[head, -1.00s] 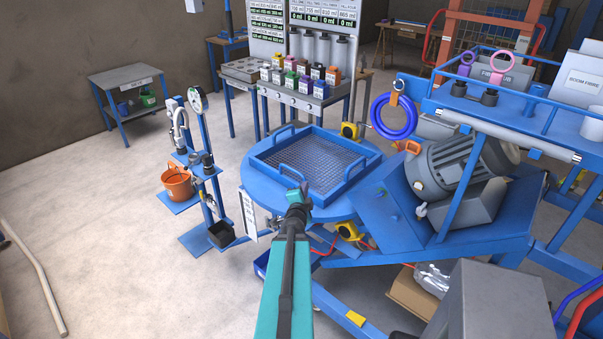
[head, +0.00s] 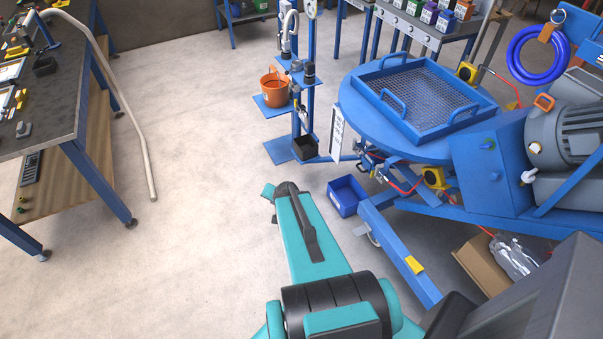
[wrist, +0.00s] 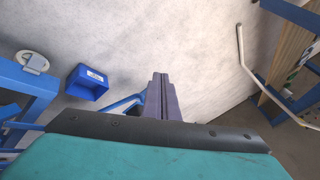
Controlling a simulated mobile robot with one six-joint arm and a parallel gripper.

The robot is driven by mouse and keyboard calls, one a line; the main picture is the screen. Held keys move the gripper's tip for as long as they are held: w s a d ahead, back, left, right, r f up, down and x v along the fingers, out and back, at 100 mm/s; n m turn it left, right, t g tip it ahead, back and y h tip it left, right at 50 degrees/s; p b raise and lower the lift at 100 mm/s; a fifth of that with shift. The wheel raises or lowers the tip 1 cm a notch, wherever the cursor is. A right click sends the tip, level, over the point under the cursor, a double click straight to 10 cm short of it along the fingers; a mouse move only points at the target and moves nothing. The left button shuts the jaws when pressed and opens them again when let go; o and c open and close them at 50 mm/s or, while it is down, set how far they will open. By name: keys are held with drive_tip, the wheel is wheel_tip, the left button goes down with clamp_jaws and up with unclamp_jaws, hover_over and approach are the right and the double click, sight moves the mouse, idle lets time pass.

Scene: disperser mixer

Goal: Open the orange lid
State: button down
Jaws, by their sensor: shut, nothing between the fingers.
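I cannot make out a clear orange lid. The orange things in the head view are a small orange container (head: 463,10) at the back rack, an orange bucket (head: 273,90) on a blue stand, and an orange piece (head: 544,102) by the grey motor. My gripper (wrist: 160,78) shows in the wrist view with its two dark fingers together and nothing between them. It points over bare floor, apart from all of these orange things. In the head view my teal arm stretches forward over the floor and the fingers cannot be made out.
A blue round table (head: 400,145) with a mesh tray (head: 430,100) stands at right. A blue bin (head: 347,195), also in the wrist view (wrist: 88,82), lies on the floor. A dark workbench (head: 68,80) is at left, with a pale pipe (head: 130,120) beside it. The floor between is clear.

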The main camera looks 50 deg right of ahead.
drive_tip(key=s+a+f+n+g+y+b, duration=0.1)
drive_tip(key=a+f+n, duration=0.15)
drive_tip(key=a, duration=0.35)
drive_tip(key=s+a+f+n+g+y, duration=0.1)
drive_tip(key=s+a+f, duration=0.1)
drive_tip(key=a+f, duration=0.3)
drive_tip(key=s+a+f+n+g+b, duration=0.2)
drive_tip(key=s+a+n+g, duration=0.3)
drive_tip(key=s+a, duration=0.5)
drive_tip(key=s+a+f+n+g+b, duration=0.2)
drive_tip(key=s+a+f+n+g, duration=0.2)
drive_tip(key=s+a, duration=0.5)
drive_tip(key=shift+s+a+f+n+g, duration=0.35)
drive_tip(key=shift+s+f+n+g, duration=0.05)
drive_tip(key=shift+s+f+n, duration=0.4)
drive_tip(key=shift+r, duration=0.1)
